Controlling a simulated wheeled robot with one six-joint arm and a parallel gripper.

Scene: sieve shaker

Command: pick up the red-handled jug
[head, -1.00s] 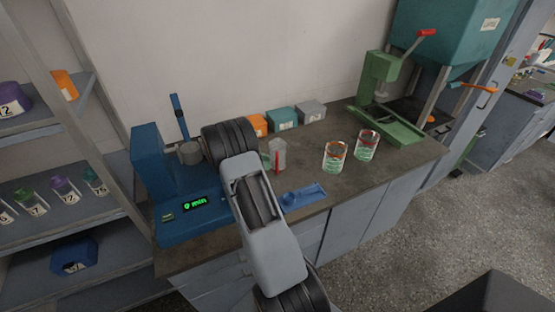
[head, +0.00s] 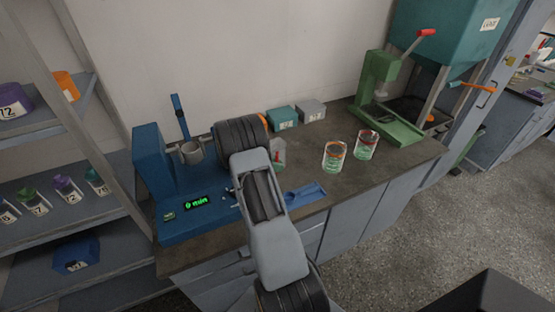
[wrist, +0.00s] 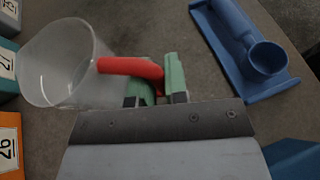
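The red-handled jug is a clear, whitish jug (wrist: 62,62) with a red handle (wrist: 130,67), at the upper left of the wrist view. In the head view the jug (head: 280,152) stands on the bench, partly hidden behind my arm. My gripper (wrist: 160,85) has green fingers on either side of the handle's outer part. Red fills the narrow gap between them, so it looks shut on the handle. The left finger is partly hidden under the handle. In the head view my fingers are hidden by my arm.
A blue machine with a green display (head: 196,202) stands left of the jug. A blue scoop on a tray (head: 304,194) lies in front. Teal (head: 283,117) and grey (head: 311,111) boxes stand behind. A green press (head: 385,100) stands farther right.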

